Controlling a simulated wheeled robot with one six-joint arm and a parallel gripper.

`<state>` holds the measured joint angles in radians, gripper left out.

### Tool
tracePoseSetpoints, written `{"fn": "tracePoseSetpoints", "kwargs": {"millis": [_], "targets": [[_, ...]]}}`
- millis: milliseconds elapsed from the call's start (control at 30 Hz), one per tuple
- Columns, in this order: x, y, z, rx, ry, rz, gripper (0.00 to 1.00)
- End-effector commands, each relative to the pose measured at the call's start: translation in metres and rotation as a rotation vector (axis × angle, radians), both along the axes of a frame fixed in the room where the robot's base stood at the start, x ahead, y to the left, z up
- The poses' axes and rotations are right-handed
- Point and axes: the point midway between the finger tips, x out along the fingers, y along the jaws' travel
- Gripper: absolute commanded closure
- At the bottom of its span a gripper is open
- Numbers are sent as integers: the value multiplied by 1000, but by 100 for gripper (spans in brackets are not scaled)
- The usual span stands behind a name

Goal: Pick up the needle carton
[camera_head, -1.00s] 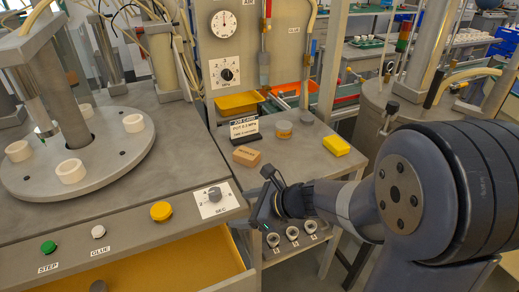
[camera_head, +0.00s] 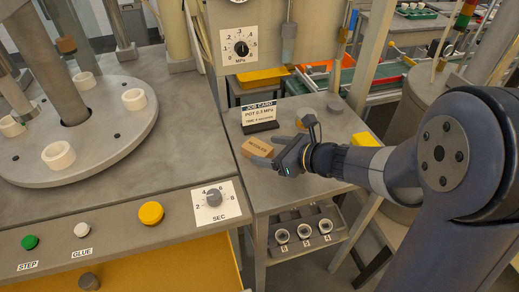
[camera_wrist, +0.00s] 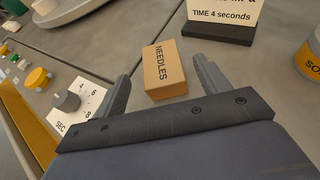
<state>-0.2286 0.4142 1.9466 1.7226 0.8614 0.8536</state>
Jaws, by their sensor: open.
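The needle carton (camera_head: 257,148) is a small brown box on the grey side table, in front of the job card. In the wrist view the carton (camera_wrist: 163,70) lies flat with the word NEEDLES on top, between and just beyond the two fingertips. My gripper (camera_head: 272,163) is open and low over the table, at the carton's near right side in the head view. In the wrist view my gripper (camera_wrist: 160,78) has a finger on each side of the carton's near end, with nothing held. Whether a finger touches the carton cannot be told.
The job card (camera_head: 259,116) stands behind the carton. A can (camera_wrist: 313,58) stands to the right in the wrist view. A yellow block (camera_head: 364,139) is partly behind my arm. A SEC dial (camera_head: 214,197) sits on the machine at left.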

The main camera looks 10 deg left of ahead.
Motion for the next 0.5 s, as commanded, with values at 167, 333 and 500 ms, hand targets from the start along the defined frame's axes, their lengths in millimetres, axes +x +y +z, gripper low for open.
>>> {"fn": "tracePoseSetpoints", "kwargs": {"millis": [167, 333, 500], "targets": [[5, 11, -6, -1, 1, 1, 29], [15, 32, -17, -2, 1, 3, 29], [21, 46, -23, -1, -1, 2, 29]]}}
